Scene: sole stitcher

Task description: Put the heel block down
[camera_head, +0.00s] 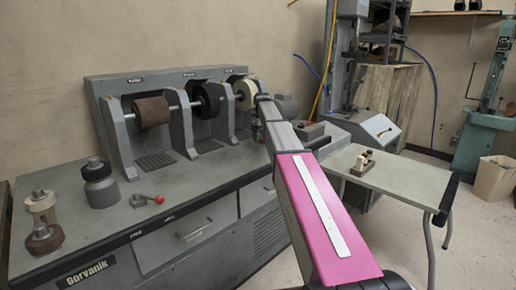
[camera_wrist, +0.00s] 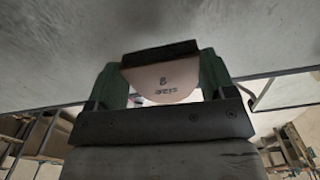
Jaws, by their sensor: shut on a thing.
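The heel block (camera_wrist: 163,85) is in the wrist view, a pale pinkish-beige half-round piece with a dark strip along its upper edge and small dark marks on its face. My gripper (camera_wrist: 162,78) has two green fingers, one on each side of the block, and is shut on it. A grey surface fills the upper part of the wrist view. Whether the block touches that surface cannot be told. In the head view my pink and grey arm reaches toward the right end of the grinding bench (camera_head: 115,238); my gripper and the block are hidden there.
A pale side table (camera_head: 415,183) on the right bears a small fixture (camera_head: 363,162).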

